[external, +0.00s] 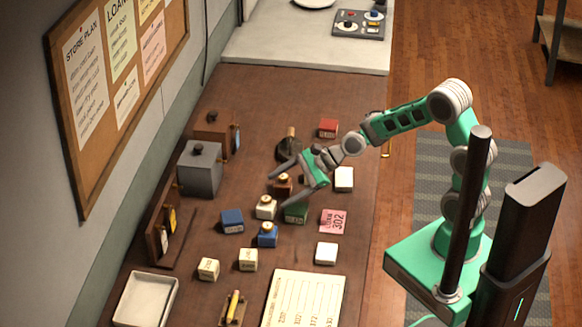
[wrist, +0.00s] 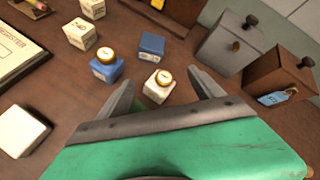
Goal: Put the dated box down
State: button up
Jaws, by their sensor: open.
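My gripper (external: 275,190) is open, low over the middle of the table. It also shows in the wrist view (wrist: 160,76), with nothing held between its fingers. A cream box with a brass top (external: 265,207) stands just beyond the fingertips; it also shows in the wrist view (wrist: 157,90). A dark red box with a brass top (external: 283,186) is between or under the fingers in the external view. Two cream boxes with small dark print, (external: 208,269) and (external: 248,260), stand nearer the front. The print is too small to read, so I cannot tell which box is dated.
Blue boxes (external: 232,221) (external: 268,235), a green box (external: 296,213), a pink 302 card (external: 333,221) and white boxes (external: 326,253) (external: 344,179) crowd the table. A grey lidded box (external: 200,169) stands left. A white tray (external: 147,300) and written sheet (external: 303,299) lie in front.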

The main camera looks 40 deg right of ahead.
jog(key=s+d+r+n+h, duration=0.1)
jog(key=s+d+n+h, duration=0.2)
jog(key=d, duration=0.7)
jog(key=s+d+r+n+g+h, duration=0.1)
jog(key=s+d+r+n+h, duration=0.1)
jog(key=s+d+n, duration=0.5)
jog(key=s+d+r+n+h, duration=0.1)
jog(key=s+d+n+h, duration=0.4)
jog(key=d, duration=0.8)
jog(key=shift+d+r+n, duration=0.15)
jog(key=shift+d+n, duration=0.15)
jog(key=shift+n, duration=0.8)
jog(key=shift+o, duration=0.4)
jog(key=shift+w, duration=0.15)
